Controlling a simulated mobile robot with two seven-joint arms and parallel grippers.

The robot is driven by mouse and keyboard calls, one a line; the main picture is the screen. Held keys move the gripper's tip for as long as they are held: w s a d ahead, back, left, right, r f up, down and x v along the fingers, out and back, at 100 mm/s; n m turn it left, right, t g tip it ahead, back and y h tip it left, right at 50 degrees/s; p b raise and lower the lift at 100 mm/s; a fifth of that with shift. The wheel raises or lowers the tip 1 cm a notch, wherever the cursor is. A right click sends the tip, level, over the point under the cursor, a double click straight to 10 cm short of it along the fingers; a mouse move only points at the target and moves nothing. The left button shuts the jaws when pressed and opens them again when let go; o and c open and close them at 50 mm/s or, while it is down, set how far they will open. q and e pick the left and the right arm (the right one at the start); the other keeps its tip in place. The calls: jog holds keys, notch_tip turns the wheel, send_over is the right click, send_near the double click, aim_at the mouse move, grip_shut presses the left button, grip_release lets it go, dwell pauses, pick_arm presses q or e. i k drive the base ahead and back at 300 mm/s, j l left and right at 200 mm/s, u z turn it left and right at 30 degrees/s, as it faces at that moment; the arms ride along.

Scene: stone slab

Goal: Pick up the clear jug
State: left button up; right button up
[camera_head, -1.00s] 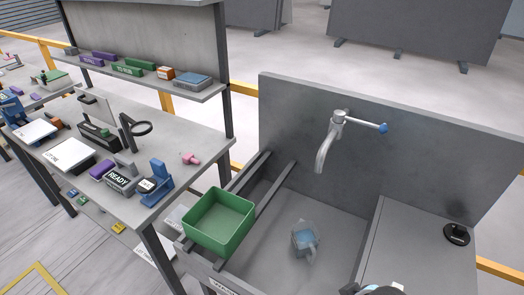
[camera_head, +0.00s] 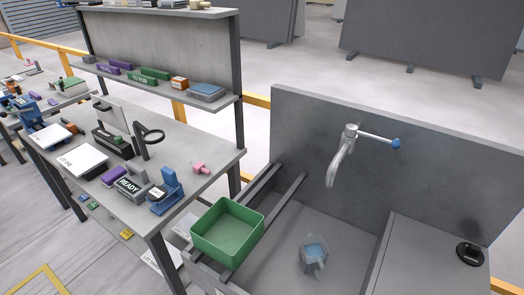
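Neither of my grippers shows in the head view.
A green bin (camera_head: 228,232) sits on rails over the basin's left side. The metal tap (camera_head: 343,150) with a blue knob reaches out from the back slab (camera_head: 420,145). A black round object (camera_head: 469,253) lies on the right counter (camera_head: 425,265). A cluttered workbench (camera_head: 205,145) stands at left.

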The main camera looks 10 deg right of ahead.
aim_at(313, 250)
jog(key=k+j+z, duration=0.1)
jog(key=z, duration=0.25)
jog(key=k+j+z, duration=0.1)
jog(key=z, duration=0.25)
jog(key=k+j+z, duration=0.15)
jog(key=z, duration=0.2)
